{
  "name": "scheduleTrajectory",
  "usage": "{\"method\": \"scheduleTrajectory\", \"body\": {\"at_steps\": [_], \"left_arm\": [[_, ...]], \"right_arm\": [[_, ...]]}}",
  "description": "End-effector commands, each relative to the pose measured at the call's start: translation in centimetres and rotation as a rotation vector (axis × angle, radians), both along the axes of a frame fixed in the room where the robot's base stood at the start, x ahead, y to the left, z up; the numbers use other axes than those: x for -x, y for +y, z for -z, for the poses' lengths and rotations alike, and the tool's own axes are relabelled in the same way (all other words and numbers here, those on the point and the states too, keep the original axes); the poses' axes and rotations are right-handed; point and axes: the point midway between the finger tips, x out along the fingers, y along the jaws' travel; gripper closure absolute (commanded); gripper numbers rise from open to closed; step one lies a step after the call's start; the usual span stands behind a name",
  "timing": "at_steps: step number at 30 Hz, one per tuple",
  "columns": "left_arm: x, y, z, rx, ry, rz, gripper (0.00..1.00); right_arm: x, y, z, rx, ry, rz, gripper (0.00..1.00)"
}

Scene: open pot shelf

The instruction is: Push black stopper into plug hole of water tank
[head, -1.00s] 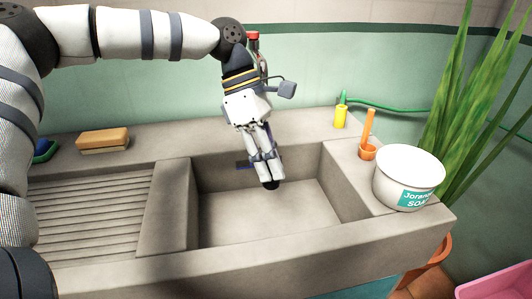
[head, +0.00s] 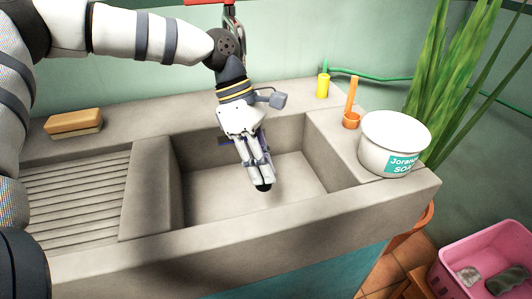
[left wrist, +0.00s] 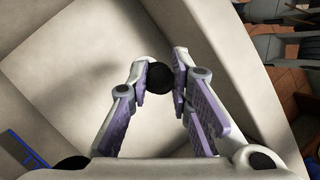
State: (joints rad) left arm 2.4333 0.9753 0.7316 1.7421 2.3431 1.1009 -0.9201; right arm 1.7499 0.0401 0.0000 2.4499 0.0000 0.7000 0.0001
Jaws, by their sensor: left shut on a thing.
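My left gripper (head: 261,180) reaches down into the basin of the grey stone water tank (head: 310,228). It is shut on the black stopper (head: 263,187), which shows at its fingertips. In the left wrist view the round black stopper (left wrist: 160,77) sits between the two fingertips of the left gripper (left wrist: 161,72), with pale basin surface beyond it. I cannot see the plug hole; it may be hidden behind the gripper and stopper. I cannot tell the gap between stopper and basin floor. My right gripper is not in view.
A white soap tub (head: 393,145), an orange scoop (head: 351,119) and a yellow nozzle (head: 323,86) stand on the right and back ledges. A pink crate (head: 455,252) is at lower right.

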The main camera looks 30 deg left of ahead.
Motion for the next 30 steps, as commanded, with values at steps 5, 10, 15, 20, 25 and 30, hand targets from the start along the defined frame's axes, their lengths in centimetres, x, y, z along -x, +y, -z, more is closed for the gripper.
{"method": "scheduleTrajectory", "body": {"at_steps": [5, 10, 15, 20, 25, 30], "left_arm": [[0.1, 0.0, 2.3, 0.000, 0.007, 0.001, 1.00], [0.1, 0.0, 4.1, 0.000, 0.008, 0.000, 1.00], [0.1, 0.0, 5.8, -0.001, 0.006, 0.001, 1.00], [0.1, 0.0, 7.5, 0.000, 0.007, 0.000, 1.00], [0.1, 0.0, 9.2, 0.001, 0.006, 0.001, 1.00], [0.1, 0.0, 10.9, 0.000, 0.007, 0.000, 1.00]], "right_arm": [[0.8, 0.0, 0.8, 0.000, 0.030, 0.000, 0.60], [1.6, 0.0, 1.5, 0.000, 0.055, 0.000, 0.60], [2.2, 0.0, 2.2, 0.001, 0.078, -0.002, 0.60], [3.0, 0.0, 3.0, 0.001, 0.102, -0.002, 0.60], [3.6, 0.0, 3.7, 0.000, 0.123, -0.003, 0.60], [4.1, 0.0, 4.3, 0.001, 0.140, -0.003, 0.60]]}}
